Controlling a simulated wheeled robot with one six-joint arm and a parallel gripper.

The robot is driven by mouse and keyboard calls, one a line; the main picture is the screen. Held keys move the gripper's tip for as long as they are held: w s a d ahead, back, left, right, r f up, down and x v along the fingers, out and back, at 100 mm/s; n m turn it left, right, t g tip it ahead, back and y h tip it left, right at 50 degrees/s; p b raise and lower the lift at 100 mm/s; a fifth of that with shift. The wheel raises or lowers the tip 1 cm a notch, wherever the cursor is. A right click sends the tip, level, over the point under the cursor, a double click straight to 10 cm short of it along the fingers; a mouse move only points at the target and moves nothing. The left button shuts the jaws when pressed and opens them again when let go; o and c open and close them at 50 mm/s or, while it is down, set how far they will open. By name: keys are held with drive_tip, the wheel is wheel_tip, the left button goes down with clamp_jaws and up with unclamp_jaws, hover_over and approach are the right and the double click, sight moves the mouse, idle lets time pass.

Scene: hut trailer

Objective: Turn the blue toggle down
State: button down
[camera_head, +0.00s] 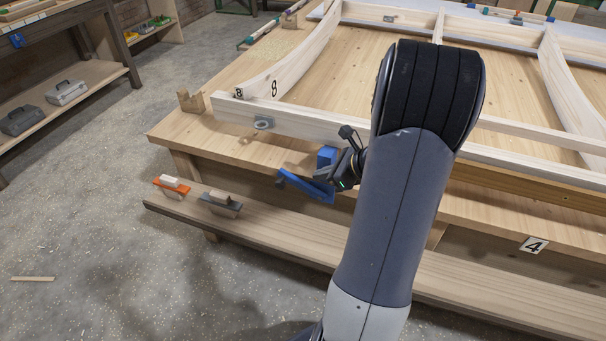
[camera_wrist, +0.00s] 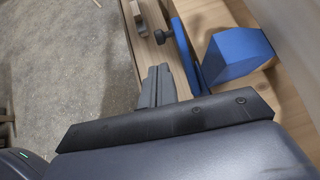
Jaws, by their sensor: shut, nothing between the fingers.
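The blue toggle (camera_head: 305,187) is a long narrow blue bar in front of the workbench edge, slanting down to the right in the head view. A blue block (camera_head: 327,157) stands just above it. In the wrist view the blue bar (camera_wrist: 188,58) carries a dark round knob near its far end, and the blue block (camera_wrist: 238,60) is to its right. My gripper (camera_head: 319,174) is at the bar, its fingers together and empty. In the wrist view the grey fingertips (camera_wrist: 159,70) lie just left of the bar; I cannot tell whether they touch it.
The workbench (camera_head: 180,125) carries a pale wooden frame (camera_head: 300,122). A lower plank shelf (camera_head: 270,231) below its edge holds an orange-based tool (camera_head: 171,187) and a grey-based one (camera_head: 221,204). Open floor (camera_head: 90,215) lies to the left, with shelving beyond.

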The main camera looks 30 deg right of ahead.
sight(283, 186)
drive_tip(key=b+x, duration=0.1)
drive_tip(key=x, duration=1.2)
drive_tip(key=shift+s+b, duration=0.1)
drive_tip(key=shift+b, duration=0.3)
drive_tip(key=p, duration=0.1)
drive_tip(key=g+p, duration=0.1)
drive_tip(key=p, duration=0.1)
drive_tip(key=shift+w+a+f+h, duration=0.2)
drive_tip(key=shift+w+a+h, duration=0.15)
drive_tip(key=shift+a+h, duration=0.05)
drive_tip(key=p, duration=0.1)
drive_tip(key=f+g+h+p, duration=0.1)
drive_tip(key=p, duration=0.1)
drive_tip(key=shift+w+a+f+g, duration=0.2)
drive_tip(key=shift+w+a+g, duration=0.05)
drive_tip(key=shift+w+g, duration=0.1)
drive_tip(key=shift+w+f+p, duration=0.1)
drive_tip(key=shift+f+p, duration=0.15)
drive_tip(key=shift+p, duration=0.25)
drive_tip(key=shift+w+a+f+g+b, duration=0.15)
drive_tip(key=shift+f+b, duration=0.1)
drive_tip(key=shift+f, duration=0.25)
drive_tip(key=shift+w+f+g+b, duration=0.1)
drive_tip(key=shift+f+b, duration=0.15)
drive_tip(key=shift+f, duration=0.25)
drive_tip(key=shift+s+r, duration=0.1)
drive_tip(key=shift+r, duration=0.05)
